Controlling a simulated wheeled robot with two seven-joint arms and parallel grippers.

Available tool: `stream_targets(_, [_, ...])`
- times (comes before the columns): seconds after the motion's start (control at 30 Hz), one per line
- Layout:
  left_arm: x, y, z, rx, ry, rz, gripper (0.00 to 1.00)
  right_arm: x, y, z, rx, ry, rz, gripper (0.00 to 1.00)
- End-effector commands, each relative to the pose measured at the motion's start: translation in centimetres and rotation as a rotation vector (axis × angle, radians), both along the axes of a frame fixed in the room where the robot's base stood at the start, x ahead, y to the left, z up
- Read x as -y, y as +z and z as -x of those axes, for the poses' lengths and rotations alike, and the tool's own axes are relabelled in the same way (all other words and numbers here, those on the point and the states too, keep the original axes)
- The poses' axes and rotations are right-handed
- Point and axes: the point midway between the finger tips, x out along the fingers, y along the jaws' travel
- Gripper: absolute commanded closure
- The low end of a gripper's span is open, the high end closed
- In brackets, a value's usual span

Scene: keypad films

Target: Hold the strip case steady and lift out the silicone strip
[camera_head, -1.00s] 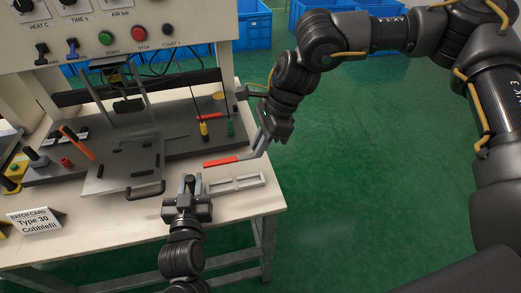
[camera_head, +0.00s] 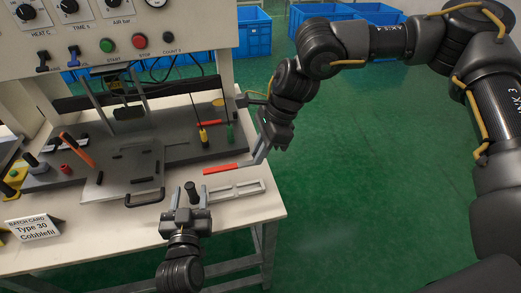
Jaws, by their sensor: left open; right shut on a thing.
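The red silicone strip (camera_head: 220,168) is in the clamp of my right gripper (camera_head: 252,158), held near its right end. It lies just behind the strip case, and I cannot tell how high it hangs. The strip case (camera_head: 238,195) is a pale grey tray with long openings, flat on the table's front right corner. My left gripper (camera_head: 190,194) is open at the left end of the case, with a short dark post between its fingers. I cannot tell whether it touches the case.
A grey plate with a black handle (camera_head: 146,197) lies left of the case. Behind it is the press base with a small red strip (camera_head: 210,122) and yellow and green tools (camera_head: 230,133). A batch card (camera_head: 33,229) stands at the left. Blue crates (camera_head: 255,26) are beyond the table.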

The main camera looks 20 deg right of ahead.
Motion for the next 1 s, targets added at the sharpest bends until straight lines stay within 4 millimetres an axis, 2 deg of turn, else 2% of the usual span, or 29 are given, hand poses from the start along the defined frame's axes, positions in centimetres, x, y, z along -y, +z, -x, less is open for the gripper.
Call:
stream_targets(0.7, [-0.9, 0.0, 5.8, -0.001, 0.000, 0.001, 0.51, 0.0, 0.0, 0.0, 0.000, 0.000, 0.000, 1.00])
stream_targets(1.0, [-1.1, 0.0, 7.0, 0.000, 0.000, 0.000, 0.51, 0.0, 0.0, 0.0, 0.000, 0.000, 0.000, 1.00])
